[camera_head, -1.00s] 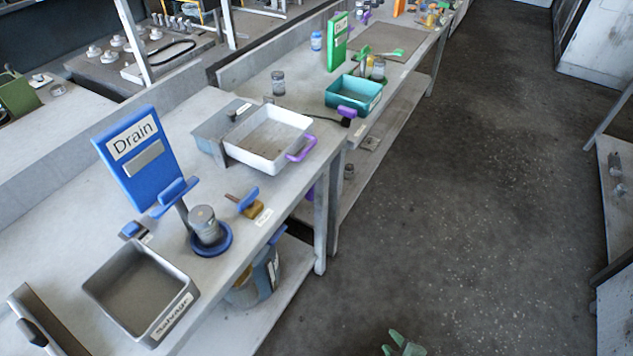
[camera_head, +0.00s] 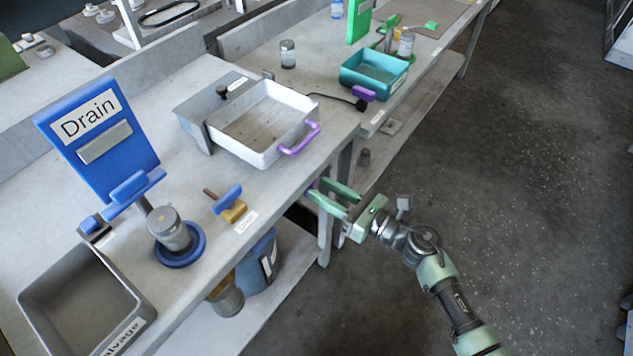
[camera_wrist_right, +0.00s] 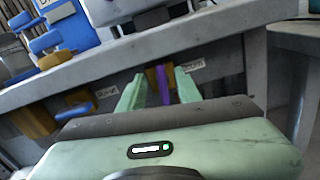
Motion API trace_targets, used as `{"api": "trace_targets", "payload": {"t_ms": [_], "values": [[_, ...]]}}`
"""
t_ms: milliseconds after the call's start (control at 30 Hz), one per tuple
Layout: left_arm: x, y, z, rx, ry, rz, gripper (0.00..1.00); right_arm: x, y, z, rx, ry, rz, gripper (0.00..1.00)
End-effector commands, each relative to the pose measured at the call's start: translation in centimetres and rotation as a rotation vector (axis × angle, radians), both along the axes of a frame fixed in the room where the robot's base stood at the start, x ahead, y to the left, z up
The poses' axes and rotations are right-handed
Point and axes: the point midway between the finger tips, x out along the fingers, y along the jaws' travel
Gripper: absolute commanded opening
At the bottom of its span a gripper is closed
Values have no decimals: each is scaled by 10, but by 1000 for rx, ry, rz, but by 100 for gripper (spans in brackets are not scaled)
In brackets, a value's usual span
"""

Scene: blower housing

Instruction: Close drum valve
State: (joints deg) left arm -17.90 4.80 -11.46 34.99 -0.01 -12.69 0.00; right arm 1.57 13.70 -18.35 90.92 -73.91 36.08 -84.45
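A small purple handle (camera_head: 311,185) sits below the table's front edge, partly hidden by my gripper. In the right wrist view the purple handle (camera_wrist_right: 162,85) stands upright with a yellow part behind it. My right gripper (camera_head: 319,189) is open, reaching in from the right under the table edge. In the wrist view its fingers (camera_wrist_right: 158,84) lie on either side of the purple handle; I cannot tell whether they touch it. My left gripper is not in view.
A white tray (camera_head: 262,133) with a purple grip stands at the table edge above my gripper. A blue Drain sign (camera_head: 98,140), a grey metal cup (camera_head: 170,230) and a grey bin (camera_head: 75,300) are left. A blue container (camera_head: 255,265) stands below. The right floor is clear.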

Motion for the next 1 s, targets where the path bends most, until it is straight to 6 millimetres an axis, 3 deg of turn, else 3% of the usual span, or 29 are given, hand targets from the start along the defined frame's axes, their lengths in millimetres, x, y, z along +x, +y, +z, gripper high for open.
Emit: {"api": "trace_targets", "payload": {"t_ms": [200, 500, 633, 1000], "values": [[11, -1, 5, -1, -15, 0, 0, 14, 19, 1, 1, 0, -1, 34], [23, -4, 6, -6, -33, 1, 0, 15, 21, -1, 2, 3, -1, 34], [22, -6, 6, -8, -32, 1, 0, 15, 21, -1, 2, 3, -1, 0], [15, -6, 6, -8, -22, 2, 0, 16, 20, -1, 16, 23, -2, 0]]}}
